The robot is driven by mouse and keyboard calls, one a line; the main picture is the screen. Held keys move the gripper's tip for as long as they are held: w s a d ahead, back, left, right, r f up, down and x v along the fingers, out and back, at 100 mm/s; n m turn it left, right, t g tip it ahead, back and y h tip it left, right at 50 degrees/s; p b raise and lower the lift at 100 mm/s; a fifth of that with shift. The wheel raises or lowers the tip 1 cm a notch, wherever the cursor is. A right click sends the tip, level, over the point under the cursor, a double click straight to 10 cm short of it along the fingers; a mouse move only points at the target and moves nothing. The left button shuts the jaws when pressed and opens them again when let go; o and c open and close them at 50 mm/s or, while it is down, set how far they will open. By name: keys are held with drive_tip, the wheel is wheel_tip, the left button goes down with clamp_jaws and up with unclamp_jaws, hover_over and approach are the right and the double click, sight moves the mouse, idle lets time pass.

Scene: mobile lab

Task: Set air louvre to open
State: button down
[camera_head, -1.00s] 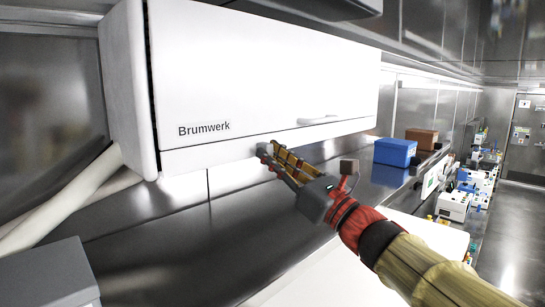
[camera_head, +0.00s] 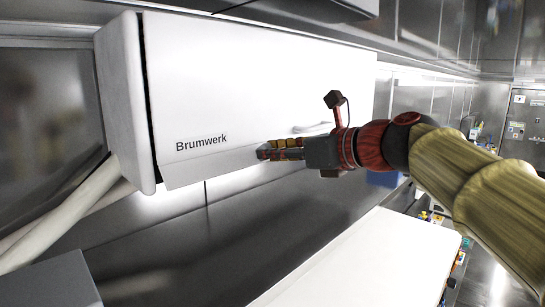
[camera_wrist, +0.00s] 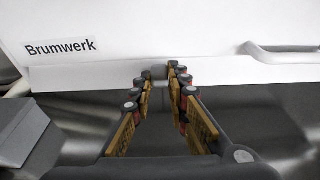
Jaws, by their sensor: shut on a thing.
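The white wall unit labelled Brumwerk (camera_head: 250,75) fills the upper middle of the head view. A narrow strip (camera_head: 190,171) runs along its lower front edge. In the wrist view a small grey knob (camera_wrist: 158,72) sits on this strip (camera_wrist: 90,75), right of the label. My gripper (camera_head: 266,152) reaches the strip from the right. In the wrist view the fingertips (camera_wrist: 160,72) are on either side of the knob, shut on it. I cannot tell the louvre's setting; the fingers partly cover the knob.
A white bar handle (camera_head: 314,127) is on the unit's front, above and right of my gripper. A steel worktop (camera_head: 200,255) lies below, with a white surface (camera_head: 370,260) at the right. A grey box (camera_head: 50,282) stands lower left, pale pipes (camera_head: 65,215) behind it.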

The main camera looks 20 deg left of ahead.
drive_tip(key=shift+a+r+g+h, duration=0.1)
drive_tip(key=shift+r+g+h, duration=0.25)
drive_tip(key=shift+r+h, duration=0.55)
drive_tip(key=shift+a+r+g+h, duration=0.1)
drive_tip(key=shift+r+g+h, duration=0.35)
drive_tip(key=shift+h, duration=0.85)
drive_tip(key=shift+r, duration=0.15)
drive_tip(key=c, duration=1.7)
unclamp_jaws()
drive_tip(key=v, duration=0.7)
drive_tip(key=shift+r, duration=0.15)
